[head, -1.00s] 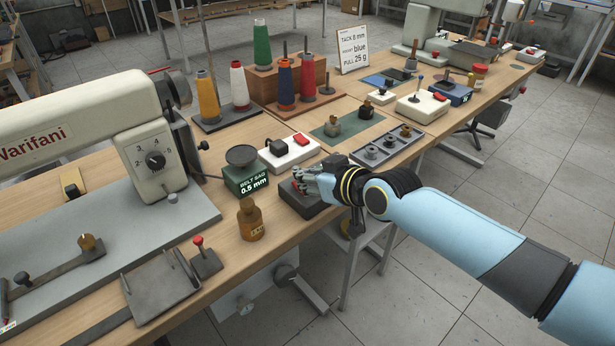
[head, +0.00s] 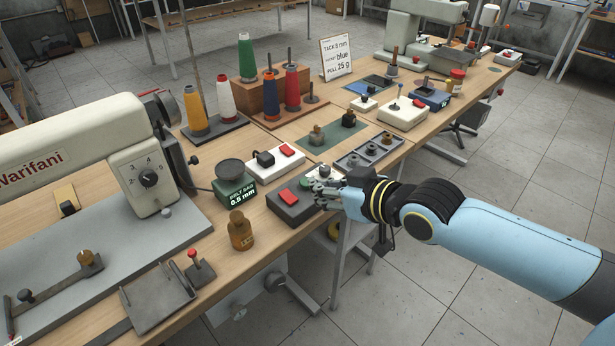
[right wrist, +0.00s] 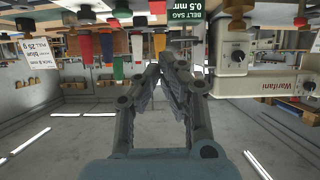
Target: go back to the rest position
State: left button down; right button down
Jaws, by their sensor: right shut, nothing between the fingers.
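My right gripper (head: 326,190) is at the front edge of the wooden bench, just right of a dark grey box with a red button (head: 290,201). Its fingers are shut with nothing between them. In the right wrist view the two fingers of the gripper (right wrist: 160,70) come together at the tips, and the scene appears upside down. My right arm comes in from the right side of the head view. My left gripper is not in view.
A sewing machine (head: 75,150) stands at the left. A belt sag gauge (head: 233,184), a brown bottle (head: 240,232) and a grey tray with round parts (head: 368,152) sit near the gripper. Thread cones (head: 246,60) stand behind. The floor right of the bench is clear.

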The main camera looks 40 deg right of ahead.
jog(key=shift+s+r, duration=0.1)
jog(key=shift+s, duration=0.2)
dwell(0.4)
jog(key=s+d+f+m+g+h+b, duration=0.1)
jog(key=s+f+g+b, duration=0.4)
jog(key=f, duration=1.1)
jog(key=s+f+g+b, duration=0.1)
jog(key=s+f+b, duration=0.45)
jog(key=f, duration=1.05)
jog(key=s+f+g, duration=0.2)
jog(key=s+f, duration=0.3)
jog(key=s, duration=0.4)
jog(key=s+a+f+g, duration=0.1)
jog(key=s+f+g, duration=0.1)
jog(key=s+f, duration=0.4)
jog(key=s+a+f+g, duration=0.1)
jog(key=s+f, duration=0.4)
jog(key=s, duration=0.7)
jog(key=shift+s+f+n+g+h, duration=0.2)
jog(key=shift+n+g+h, duration=0.1)
jog(key=shift+g, duration=0.2)
jog(key=shift+b, duration=0.3)
